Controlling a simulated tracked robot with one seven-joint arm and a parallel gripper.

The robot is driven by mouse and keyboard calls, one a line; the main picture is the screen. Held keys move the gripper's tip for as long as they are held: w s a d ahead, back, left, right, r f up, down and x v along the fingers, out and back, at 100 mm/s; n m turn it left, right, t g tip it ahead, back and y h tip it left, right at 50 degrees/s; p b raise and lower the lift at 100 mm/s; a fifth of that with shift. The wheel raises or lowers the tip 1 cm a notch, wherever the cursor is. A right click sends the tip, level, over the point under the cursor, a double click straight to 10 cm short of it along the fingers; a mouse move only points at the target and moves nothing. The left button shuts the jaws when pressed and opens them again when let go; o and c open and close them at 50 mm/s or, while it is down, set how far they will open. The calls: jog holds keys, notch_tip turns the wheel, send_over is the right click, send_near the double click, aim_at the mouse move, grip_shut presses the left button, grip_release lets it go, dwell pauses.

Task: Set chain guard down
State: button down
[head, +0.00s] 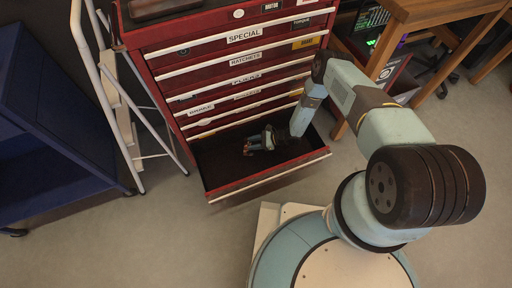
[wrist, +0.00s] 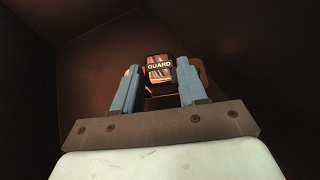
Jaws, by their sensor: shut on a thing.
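The chain guard (wrist: 159,67) is a small dark piece with a label reading GUARD and orange-brown parts. In the wrist view it sits between the two blue fingers of my gripper (wrist: 158,85), which is shut on it. In the head view my gripper (head: 258,141) reaches down into the open bottom drawer (head: 285,178) of the red tool chest. The guard is small there and mostly hidden by the gripper. I cannot tell whether the guard touches the drawer floor.
The red tool chest (head: 240,62) has several closed, labelled drawers above the open one. A white ladder-like frame (head: 112,85) and a blue cart (head: 55,120) stand to the left. A wooden table (head: 400,20) stands at the right. The drawer floor around my gripper looks empty.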

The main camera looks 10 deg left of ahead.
jog(key=shift+f, duration=1.85)
jog(key=c, duration=0.6)
grip_release()
jog(key=shift+f, duration=0.1)
jog(key=shift+v, duration=3.8)
